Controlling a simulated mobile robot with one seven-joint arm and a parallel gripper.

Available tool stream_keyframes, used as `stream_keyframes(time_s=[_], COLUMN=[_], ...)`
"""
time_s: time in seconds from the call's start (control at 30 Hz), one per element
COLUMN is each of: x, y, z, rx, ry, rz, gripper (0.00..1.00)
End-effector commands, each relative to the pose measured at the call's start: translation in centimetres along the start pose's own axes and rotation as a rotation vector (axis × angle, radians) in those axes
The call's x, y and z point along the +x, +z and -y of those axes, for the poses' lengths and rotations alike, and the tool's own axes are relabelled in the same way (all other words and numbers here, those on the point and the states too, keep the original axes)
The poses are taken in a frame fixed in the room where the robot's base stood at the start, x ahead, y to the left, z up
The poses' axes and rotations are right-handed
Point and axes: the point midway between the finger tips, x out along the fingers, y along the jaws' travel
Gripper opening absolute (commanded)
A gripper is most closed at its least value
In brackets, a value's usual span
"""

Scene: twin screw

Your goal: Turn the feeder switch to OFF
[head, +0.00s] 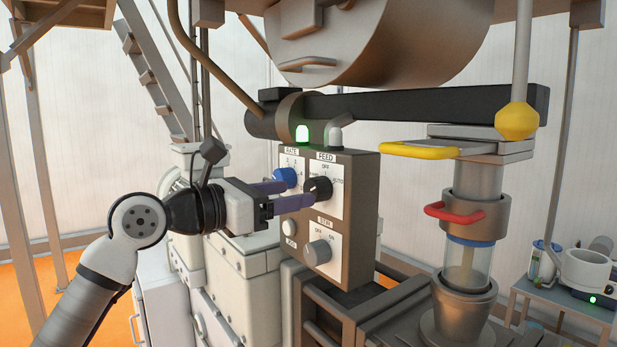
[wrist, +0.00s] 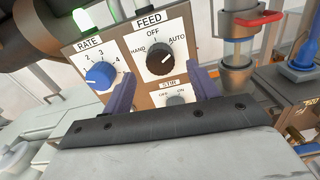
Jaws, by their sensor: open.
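The feeder switch is a black knob (head: 319,188) on the FEED plate of a brown control box (head: 361,215). In the wrist view the knob (wrist: 160,62) has HAND at left, OFF above and AUTO at right. Its pale pointer mark seems to slant up and right, toward AUTO. My gripper (head: 297,194) is open, with purple fingers reaching toward the box face. In the wrist view my gripper (wrist: 162,80) has one finger to the lower left of the black knob and one to its lower right. I cannot tell whether either finger touches anything.
A blue RATE knob (wrist: 100,74) sits left of the switch, close to my left finger. A grey STIR knob (head: 318,252) and a pale round button (head: 290,228) are below. A green lamp (head: 302,133) glows on top. A red handle (head: 453,212) stands right of the box.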

Motion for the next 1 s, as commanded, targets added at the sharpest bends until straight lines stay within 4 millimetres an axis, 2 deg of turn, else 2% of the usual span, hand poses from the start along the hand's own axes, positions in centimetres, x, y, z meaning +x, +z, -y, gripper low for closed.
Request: stream_keyframes(time_s=[0.1,0.3,0.67,1.0], x=[2.3,4.4,4.9,4.9], y=[0.4,0.2,0.0,0.0], z=[0.1,0.0,0.0,0.0], rx=[0.001,0.0,0.0,0.0], ry=[-0.003,-0.001,0.0,0.0], rz=[-0.001,0.0,0.001,0.001], gripper=[0.59,0.59,0.59,0.16])
